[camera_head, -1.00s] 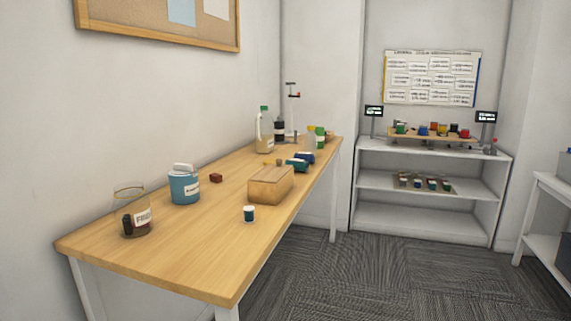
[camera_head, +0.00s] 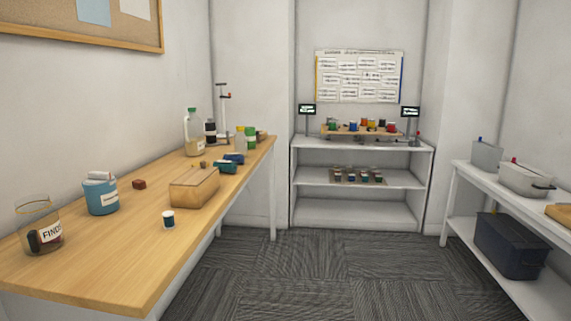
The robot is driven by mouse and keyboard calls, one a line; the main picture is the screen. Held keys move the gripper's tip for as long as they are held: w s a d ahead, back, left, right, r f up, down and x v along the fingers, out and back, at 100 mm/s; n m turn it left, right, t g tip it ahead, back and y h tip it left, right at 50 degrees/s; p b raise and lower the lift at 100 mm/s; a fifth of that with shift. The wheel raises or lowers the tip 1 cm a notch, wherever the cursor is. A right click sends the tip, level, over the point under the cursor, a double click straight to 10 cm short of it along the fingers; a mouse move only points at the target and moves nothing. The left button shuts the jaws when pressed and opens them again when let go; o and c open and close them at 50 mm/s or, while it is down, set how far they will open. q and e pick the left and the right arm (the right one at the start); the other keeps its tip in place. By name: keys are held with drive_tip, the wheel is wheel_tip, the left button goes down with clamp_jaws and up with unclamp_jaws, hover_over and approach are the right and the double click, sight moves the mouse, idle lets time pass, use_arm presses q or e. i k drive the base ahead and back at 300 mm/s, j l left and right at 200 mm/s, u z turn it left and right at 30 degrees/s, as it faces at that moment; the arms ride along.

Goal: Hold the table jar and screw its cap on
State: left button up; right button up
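Several jar-like things stand on the wooden table (camera_head: 105,275) at the left, and I cannot tell which is the task's jar. A small dark blue and white jar (camera_head: 168,220) stands upright near the table's front edge; its top looks white, but it is too small to tell whether that is a cap. A clear glass jar (camera_head: 39,228) labelled "FINDS" holds dark things and shows no cap. A blue tub (camera_head: 101,195) has white items at its top. No loose cap can be made out for sure. Neither gripper is in view.
White shelves (camera_head: 360,211) hold small coloured jars. A white bench (camera_head: 468,174) with bins stands right. The carpet (camera_head: 330,280) between is clear.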

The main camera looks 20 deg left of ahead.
sight(37, 223)
drive_tip(key=z, duration=0.5)
drive_tip(key=i+l+u, duration=0.1)
drive_tip(key=i, duration=0.5)
drive_tip(key=i+l, duration=0.2)
drive_tip(key=i, duration=0.4)
drive_tip(key=i+j+u, duration=0.15)
drive_tip(key=i+u, duration=0.55)
drive_tip(key=i, duration=0.2)
drive_tip(key=i+l+u, duration=0.15)
drive_tip(key=i+u, duration=0.55)
drive_tip(key=i, duration=0.15)
drive_tip(key=i+u, duration=0.3)
drive_tip(key=i, duration=0.2)
drive_tip(key=i+l+u, duration=0.35)
drive_tip(key=i, duration=0.15)
drive_tip(key=i+j+u, duration=0.1)
drive_tip(key=i+u, duration=0.4)
drive_tip(key=i, duration=0.2)
drive_tip(key=u, duration=2.4)
